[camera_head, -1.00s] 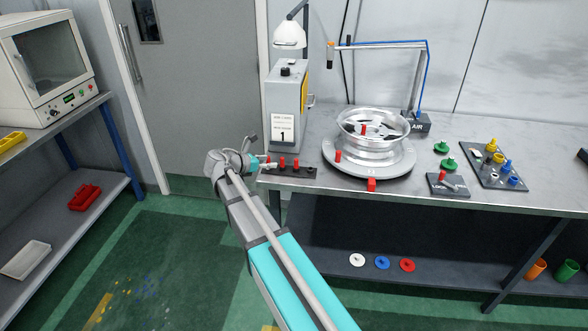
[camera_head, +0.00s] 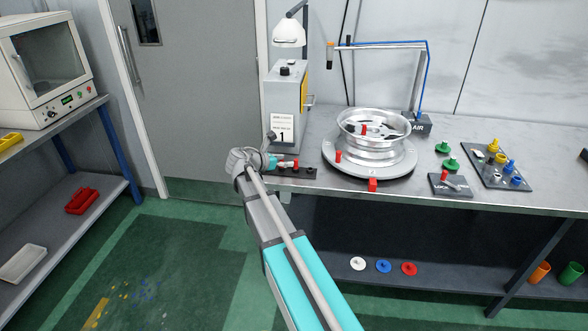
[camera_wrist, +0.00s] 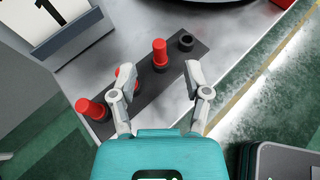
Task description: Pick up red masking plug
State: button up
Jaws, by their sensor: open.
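Red masking plugs stand upright in a dark rack (camera_head: 309,173) at the bench's left front. In the wrist view, one red plug (camera_wrist: 160,52) stands just ahead of the fingertips, next to an empty socket (camera_wrist: 186,42) in the rack (camera_wrist: 180,65). A second red plug (camera_wrist: 123,72) is partly hidden behind my left finger, and a third (camera_wrist: 90,108) stands outside that finger. My gripper (camera_wrist: 160,78) is open and empty above the rack. In the head view my gripper (camera_head: 274,160) is at the rack's left end, hiding part of it; one plug (camera_head: 296,163) shows beside it.
A grey box (camera_head: 285,110) marked 1 stands behind the rack. A wheel rim (camera_head: 372,135) on a round turntable (camera_head: 390,173), with red plugs on it, stands to the right. Green and other coloured parts (camera_head: 490,165) lie farther right.

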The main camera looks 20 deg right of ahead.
aim_at(296, 159)
jog(key=shift+w+d+f, duration=0.1)
jog(key=shift+d+f, duration=0.05)
jog(key=shift+d, duration=0.25)
jog(key=shift+b+x, duration=1.05)
jog(key=shift+x, duration=1.55)
jog(key=shift+w, duration=0.15)
jog(key=c, duration=0.8)
